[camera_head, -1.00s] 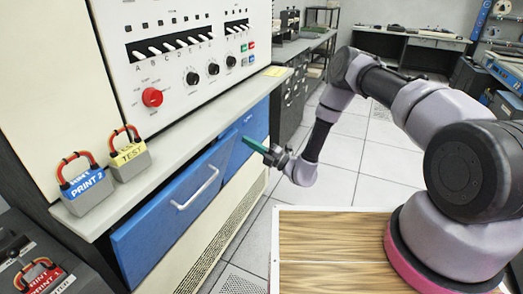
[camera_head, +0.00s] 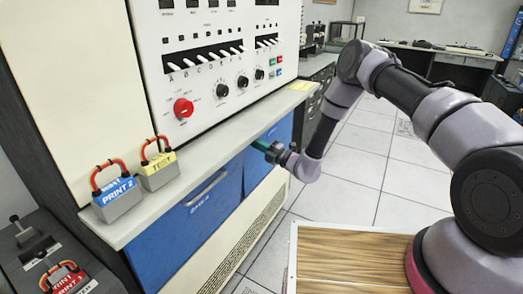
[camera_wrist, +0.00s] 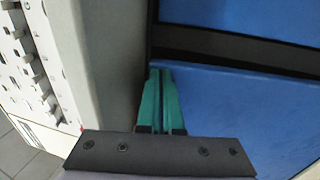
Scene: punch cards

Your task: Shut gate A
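Two blue panels sit below the console counter. The left panel (camera_head: 185,236) has a silver handle (camera_head: 205,190) and small lettering that looks like a gate label, too blurred to read surely. The right panel (camera_head: 281,135) is partly hidden by my gripper. Which one is gate A I cannot tell. My gripper (camera_head: 266,147) has green fingers and is by the panels, near the boundary between them. In the wrist view the green fingers (camera_wrist: 160,102) lie side by side, seemingly shut with nothing between, against or close to a blue panel (camera_wrist: 245,115); contact is unclear.
The counter edge (camera_head: 235,139) runs just above the panels. Padlocks marked PRINT 2 (camera_head: 118,198) and TEST (camera_head: 160,172) stand on it. A switch console (camera_head: 225,60) rises behind. A wooden top (camera_head: 345,262) is at front right. Tiled floor (camera_head: 345,185) is open beyond.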

